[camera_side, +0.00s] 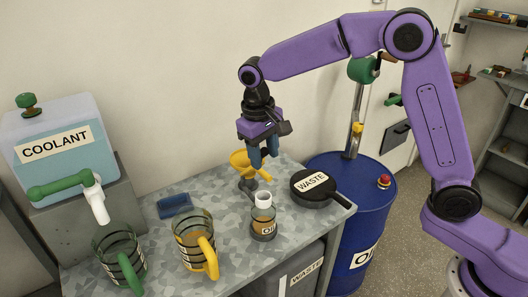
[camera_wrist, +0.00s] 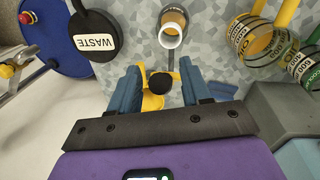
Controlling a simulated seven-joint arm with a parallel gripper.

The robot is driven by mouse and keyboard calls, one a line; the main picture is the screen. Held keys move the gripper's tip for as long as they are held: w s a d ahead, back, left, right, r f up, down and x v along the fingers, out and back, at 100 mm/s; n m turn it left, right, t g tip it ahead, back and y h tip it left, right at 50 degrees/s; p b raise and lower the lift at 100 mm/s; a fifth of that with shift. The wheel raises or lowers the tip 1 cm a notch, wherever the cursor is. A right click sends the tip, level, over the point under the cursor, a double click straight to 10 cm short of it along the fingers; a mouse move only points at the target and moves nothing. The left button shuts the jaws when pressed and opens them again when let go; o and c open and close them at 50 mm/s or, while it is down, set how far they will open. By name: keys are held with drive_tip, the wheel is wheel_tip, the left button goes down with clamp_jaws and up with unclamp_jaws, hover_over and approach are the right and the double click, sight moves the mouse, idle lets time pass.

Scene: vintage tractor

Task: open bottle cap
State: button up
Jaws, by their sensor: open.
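The bottle (camera_side: 263,226) stands upright on the bench, with amber liquid inside and a partly visible label. Its white top (camera_side: 263,199) looks like a hollow ring from above in the wrist view (camera_wrist: 171,36); I cannot tell whether this is a cap or an open neck. My gripper (camera_side: 262,160) is open, pointing down above the bench, behind and apart from the bottle.
A black WASTE pan (camera_side: 318,187) lies right of the bottle. Two measuring jugs, yellow-handled (camera_side: 194,238) and green-handled (camera_side: 121,258), stand left. A coolant tank (camera_side: 62,135) is at far left, a blue drum (camera_side: 350,225) at right.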

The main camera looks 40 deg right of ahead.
clamp_jaws()
drive_tip(key=shift+w, duration=0.1)
drive_tip(key=shift+w+r+g, duration=0.45)
drive_tip(key=shift+w+g, duration=0.2)
drive_tip(key=shift+w, duration=0.25)
drive_tip(key=shift+w+r+g, duration=0.45)
drive_tip(key=shift+w+g, duration=0.25)
drive_tip(key=shift+w, duration=0.15)
drive_tip(key=shift+w+r+g, duration=0.45)
drive_tip(key=shift+w+g, duration=0.2)
drive_tip(key=shift+w, duration=0.25)
unclamp_jaws()
drive_tip(key=shift+r, duration=0.15)
